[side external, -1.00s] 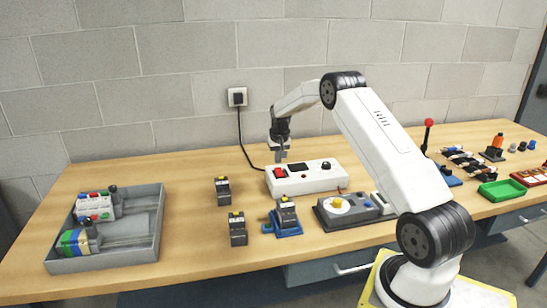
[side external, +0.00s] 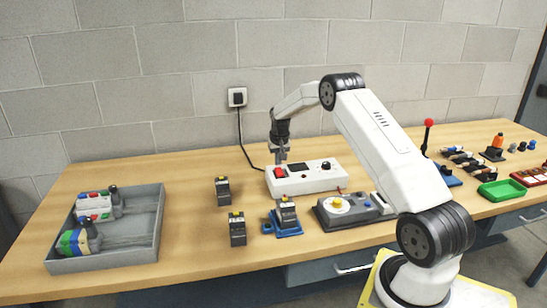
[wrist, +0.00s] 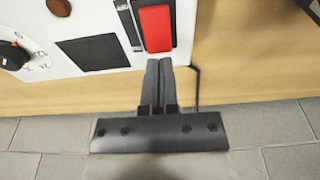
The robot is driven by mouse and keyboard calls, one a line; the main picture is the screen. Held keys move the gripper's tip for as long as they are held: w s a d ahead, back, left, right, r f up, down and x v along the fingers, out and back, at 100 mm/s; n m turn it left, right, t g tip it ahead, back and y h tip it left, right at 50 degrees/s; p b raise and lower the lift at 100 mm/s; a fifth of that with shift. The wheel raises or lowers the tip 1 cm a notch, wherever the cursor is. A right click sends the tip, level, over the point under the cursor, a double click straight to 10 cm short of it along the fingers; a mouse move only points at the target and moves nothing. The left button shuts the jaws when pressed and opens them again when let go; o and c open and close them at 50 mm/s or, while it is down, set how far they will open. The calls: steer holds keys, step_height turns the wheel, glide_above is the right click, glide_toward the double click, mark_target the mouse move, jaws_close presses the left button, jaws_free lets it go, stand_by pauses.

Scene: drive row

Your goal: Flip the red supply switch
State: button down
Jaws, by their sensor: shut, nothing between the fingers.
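The red supply switch (side external: 280,172) is a red rocker at the left end of the white supply box (side external: 318,179). In the wrist view the red switch (wrist: 156,28) lies just beyond my fingertips, near the edge of the white panel (wrist: 95,12). My gripper (side external: 281,160) points down just above the switch in the side view. Its fingers (wrist: 158,62) are closed together and empty. The fingertips look close to the switch's end; I cannot tell whether they touch it.
The box also has a dark display (wrist: 92,53) and a black knob (wrist: 12,56). A black cable (side external: 243,140) runs from the wall socket (side external: 237,97) to the box. Black modules (side external: 223,190) stand in front, and a grey tray (side external: 155,225) lies at left.

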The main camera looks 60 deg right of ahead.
mark_target(276, 170)
steer(key=shift+f, duration=1)
stand_by(0.8)
steer(key=shift+r, duration=3.6)
steer(key=shift+w+a+r, duration=0.1)
steer(key=shift+a+r, duration=0.05)
steer(key=shift+a, duration=0.45)
steer(key=s+a+r+n, duration=0.1)
steer(key=s+a+n, duration=0.15)
steer(key=a, duration=0.85)
steer(key=s+a+r+n, duration=0.2)
steer(key=s+a, duration=0.1)
steer(key=a, duration=0.8)
steer(key=s+a+f+n+t+y, duration=0.1)
steer(key=s+a+n, duration=0.3)
steer(key=s+a, duration=0.9)
steer(key=s+f, duration=0.1)
steer(key=s, duration=0.2)
steer(key=shift+s, duration=0.2)
